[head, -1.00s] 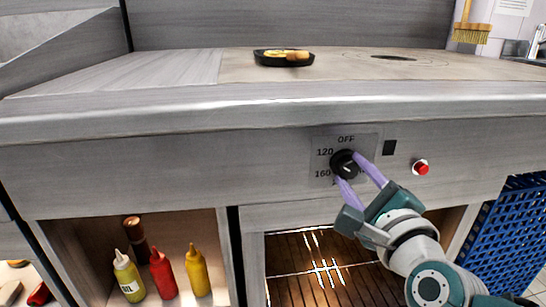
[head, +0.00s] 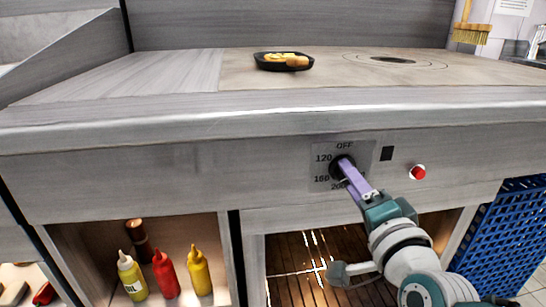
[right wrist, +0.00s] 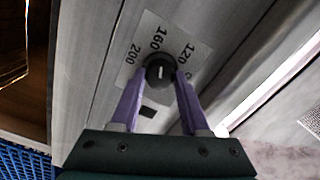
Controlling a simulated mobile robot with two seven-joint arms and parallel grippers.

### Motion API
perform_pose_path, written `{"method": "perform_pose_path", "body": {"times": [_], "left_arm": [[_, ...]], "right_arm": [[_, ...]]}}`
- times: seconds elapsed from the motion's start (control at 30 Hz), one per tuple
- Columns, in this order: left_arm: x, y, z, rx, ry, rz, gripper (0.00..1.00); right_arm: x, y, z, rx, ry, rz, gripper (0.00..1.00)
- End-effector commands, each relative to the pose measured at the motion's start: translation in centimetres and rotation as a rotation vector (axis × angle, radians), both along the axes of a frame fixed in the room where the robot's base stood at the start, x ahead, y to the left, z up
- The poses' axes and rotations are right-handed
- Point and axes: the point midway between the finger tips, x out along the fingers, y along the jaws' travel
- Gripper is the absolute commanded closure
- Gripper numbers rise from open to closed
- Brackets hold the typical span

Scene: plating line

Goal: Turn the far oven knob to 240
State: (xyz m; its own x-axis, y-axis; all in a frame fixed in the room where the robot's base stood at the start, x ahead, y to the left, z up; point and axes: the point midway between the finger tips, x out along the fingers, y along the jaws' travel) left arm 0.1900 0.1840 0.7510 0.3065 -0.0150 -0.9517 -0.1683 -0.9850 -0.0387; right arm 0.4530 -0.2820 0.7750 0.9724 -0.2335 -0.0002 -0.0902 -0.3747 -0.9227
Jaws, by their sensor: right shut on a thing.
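The black oven knob (head: 337,164) sits on a grey dial plate (head: 357,150) on the oven front. OFF, 120, 160 and a partly covered 200 are readable in the head view; I cannot see 240. My right gripper (head: 347,165) is shut on the knob, its purple fingers nearly lined up one over the other. In the right wrist view the fingers flank the knob (right wrist: 160,68), and its short white mark lies in line with the 160 label. My left gripper is not in view.
A red button (head: 418,172) and a small black square (head: 387,153) sit right of the dial. A black pan (head: 284,63) with food stands on the cooktop. Several bottles stand in the lower shelf. A blue crate (head: 510,235) is at the right.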

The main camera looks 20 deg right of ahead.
Motion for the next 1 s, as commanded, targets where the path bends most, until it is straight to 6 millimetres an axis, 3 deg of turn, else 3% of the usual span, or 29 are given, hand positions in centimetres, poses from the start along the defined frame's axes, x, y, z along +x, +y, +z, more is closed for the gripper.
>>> {"method": "perform_pose_path", "body": {"times": [1.0], "left_arm": [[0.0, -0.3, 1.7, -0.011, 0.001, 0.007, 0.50]], "right_arm": [[0.0, 0.0, 0.1, -0.936, 0.224, -0.001, 1.00]]}}
